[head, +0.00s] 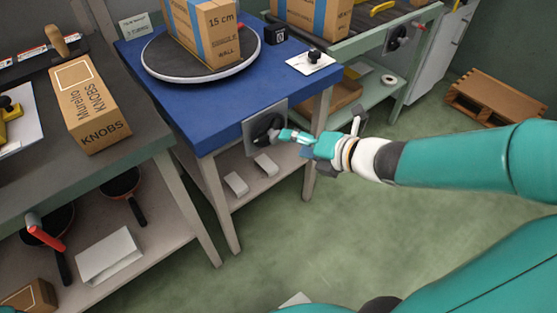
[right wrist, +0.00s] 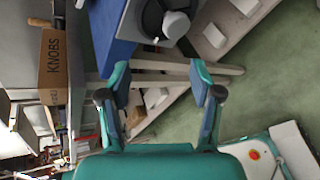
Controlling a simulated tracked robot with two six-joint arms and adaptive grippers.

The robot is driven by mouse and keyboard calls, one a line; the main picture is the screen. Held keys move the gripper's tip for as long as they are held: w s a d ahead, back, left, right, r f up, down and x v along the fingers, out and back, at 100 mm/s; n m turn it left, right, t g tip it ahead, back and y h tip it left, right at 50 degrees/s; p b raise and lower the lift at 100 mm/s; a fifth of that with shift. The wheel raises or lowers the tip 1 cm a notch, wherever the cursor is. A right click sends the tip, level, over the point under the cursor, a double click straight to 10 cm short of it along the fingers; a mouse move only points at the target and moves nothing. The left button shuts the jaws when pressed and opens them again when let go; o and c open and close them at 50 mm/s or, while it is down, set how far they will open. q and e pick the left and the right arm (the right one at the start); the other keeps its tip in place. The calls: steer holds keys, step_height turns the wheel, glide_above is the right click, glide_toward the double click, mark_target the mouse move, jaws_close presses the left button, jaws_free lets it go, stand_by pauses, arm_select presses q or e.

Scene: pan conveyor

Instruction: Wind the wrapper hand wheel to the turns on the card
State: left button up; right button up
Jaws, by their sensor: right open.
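The wrapper hand wheel (head: 265,127) is a dark wheel on a grey plate on the front of the blue wrapper table (head: 210,118). It also shows in the right wrist view (right wrist: 152,20), with a grey round knob facing the camera. My right gripper (head: 283,136) is at the wheel's right side in the head view and partly overlaps it. In the right wrist view its two fingers (right wrist: 162,85) are wide apart with nothing between them, and the wheel lies beyond the tips. A small card (head: 137,27) stands at the table's far left corner; its text is too small to read.
A turntable (head: 165,78) bears a strapped carton (head: 205,30). A white plate with a black knob (head: 314,56) lies near the table's right edge. A KNOBS box (head: 90,105) is on the left bench. Open floor (head: 340,240) lies below my right arm.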

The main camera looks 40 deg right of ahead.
mark_target(278, 143)
steer(key=s+d+n+t+h+b, duration=0.2)
steer(key=s+n+b, duration=0.4)
steer(key=n, duration=0.5)
steer(key=shift+g, duration=0.3)
steer(key=b+x, duration=0.2)
steer(key=x, duration=0.3)
steer(key=b+x, duration=0.3)
steer(key=x, duration=0.3)
steer(key=b+x, duration=0.3)
steer(key=x, duration=0.2)
steer(key=shift+w+a+r, duration=0.1)
steer(key=shift+w+a, duration=0.15)
arm_select(q)
step_height(278, 143, down, 17)
arm_select(e)
steer(key=shift+r, duration=0.1)
steer(key=c, duration=1)
steer(key=shift+d, duration=0.15)
steer(key=shift+c, duration=0.6)
arm_select(q)
steer(key=shift+r, duration=0.2)
